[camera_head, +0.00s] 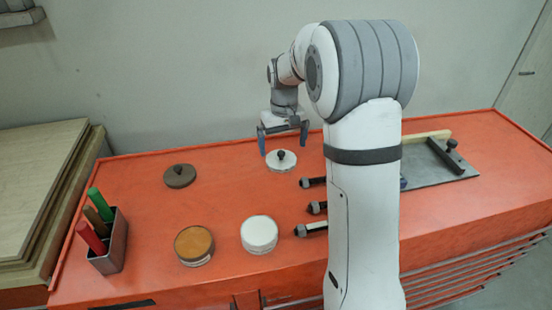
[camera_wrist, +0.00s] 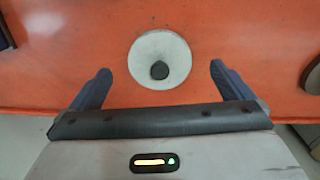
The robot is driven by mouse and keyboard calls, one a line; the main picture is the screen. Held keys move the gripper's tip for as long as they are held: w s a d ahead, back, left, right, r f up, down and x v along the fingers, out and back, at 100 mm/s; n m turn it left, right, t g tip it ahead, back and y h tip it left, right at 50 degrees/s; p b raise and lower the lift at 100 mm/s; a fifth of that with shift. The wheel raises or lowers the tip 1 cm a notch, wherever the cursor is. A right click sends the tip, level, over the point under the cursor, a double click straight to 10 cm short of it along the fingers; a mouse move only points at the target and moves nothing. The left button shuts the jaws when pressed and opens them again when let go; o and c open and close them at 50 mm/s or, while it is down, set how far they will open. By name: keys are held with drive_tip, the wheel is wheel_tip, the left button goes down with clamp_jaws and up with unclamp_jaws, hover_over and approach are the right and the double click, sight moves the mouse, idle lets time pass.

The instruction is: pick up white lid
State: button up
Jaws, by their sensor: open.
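The white lid (camera_head: 282,163) is a round disc with a dark knob, lying flat on the orange bench toward the back. It also shows in the wrist view (camera_wrist: 148,52), with its knob lying between the lines of the two fingers. My gripper (camera_head: 284,146) is open and empty, above the lid and apart from it. In the wrist view my gripper (camera_wrist: 160,75) has one blue-grey finger on each side of the lid, with a gap to each.
A brown lid (camera_head: 180,176) lies to the left. A jar with brown contents (camera_head: 194,244) and a white-topped jar (camera_head: 259,234) stand in front. Dark-tipped tools (camera_head: 312,183) lie right of the lid, partly behind my arm. A holder (camera_head: 108,250) with coloured handles stands far left.

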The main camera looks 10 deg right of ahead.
sight(283, 155)
drive_tip(key=shift+w+f+p, duration=0.15)
drive_tip(key=shift+f+p, duration=0.2)
drive_tip(key=shift+f, duration=1.05)
drive_tip(key=shift+w+f+p, duration=0.15)
drive_tip(key=shift+f+p, duration=0.2)
drive_tip(key=shift+f, duration=1.05)
drive_tip(key=c, duration=0.8)
drive_tip(key=shift+c, duration=0.2)
drive_tip(key=shift+r, duration=0.1)
